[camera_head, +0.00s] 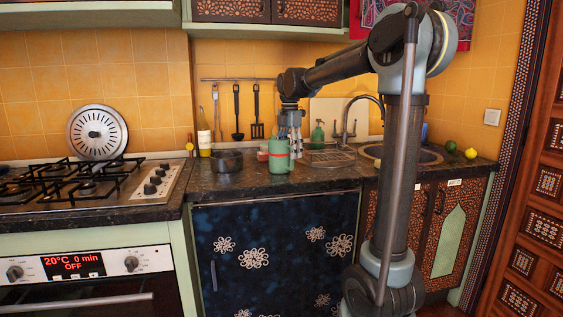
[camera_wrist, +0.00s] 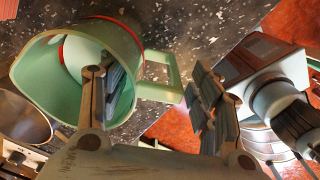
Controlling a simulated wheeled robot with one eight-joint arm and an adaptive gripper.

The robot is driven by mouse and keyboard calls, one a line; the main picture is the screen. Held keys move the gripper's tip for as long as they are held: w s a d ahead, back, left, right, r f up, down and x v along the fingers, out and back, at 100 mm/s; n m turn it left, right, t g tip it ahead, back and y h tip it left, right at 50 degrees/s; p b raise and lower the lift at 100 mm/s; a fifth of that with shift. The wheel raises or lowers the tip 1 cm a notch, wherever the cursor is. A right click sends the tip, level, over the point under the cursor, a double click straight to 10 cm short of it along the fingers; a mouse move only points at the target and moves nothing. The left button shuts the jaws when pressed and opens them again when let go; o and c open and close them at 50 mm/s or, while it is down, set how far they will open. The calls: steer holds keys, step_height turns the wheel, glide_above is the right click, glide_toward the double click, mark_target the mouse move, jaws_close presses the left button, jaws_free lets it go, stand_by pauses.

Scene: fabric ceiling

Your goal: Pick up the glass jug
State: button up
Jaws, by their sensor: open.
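A pale green jug (camera_head: 279,156), which looks opaque, stands upright near the front edge of the dark counter (camera_head: 320,179). In the wrist view the jug (camera_wrist: 45,75) fills the upper left, with its mouth facing the camera and its squared handle (camera_wrist: 176,75) pointing right. My gripper (camera_head: 291,138) is open and points down over the jug. In the wrist view my gripper (camera_wrist: 158,84) has one finger over or inside the jug's mouth and the other just right of the handle. I cannot tell whether either finger touches the jug.
A dark pot (camera_head: 226,160) stands left of the jug, with the gas hob (camera_head: 85,185) further left. A dish rack (camera_head: 331,156) and sink (camera_head: 372,151) are to the right. A green soap bottle (camera_head: 318,135) stands behind. A lemon (camera_head: 471,153) lies far right.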

jaws_close()
steer(key=shift+r, duration=0.1)
step_height(320, 180, up, 10)
steer(key=shift+f, duration=0.1)
stand_by(0.6)
